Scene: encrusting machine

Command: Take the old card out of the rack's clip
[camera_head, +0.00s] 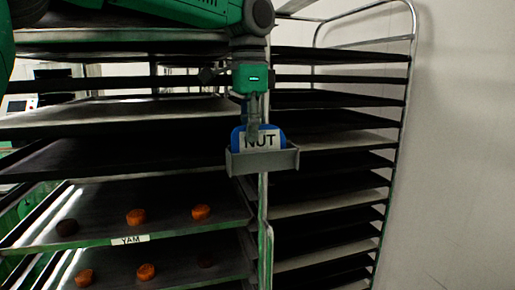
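The card (272,140) is blue with a white label reading NUT. It sits upright in the grey clip (262,161) on the rack's front post, its lower part hidden by the clip's lip. My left gripper (253,136) comes down from above, pointing downward. Its fingers overlap the upper left part of the card and cover some of the label. I see the fingers nearly edge-on, so I cannot tell whether they are closed on the card. My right gripper is not in view.
The rack (405,125) holds several dark trays on both sides of the post. Lower left trays carry orange and dark round pieces (136,216). A YAM label (130,240) is on one tray edge. A pale wall (460,150) stands at right.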

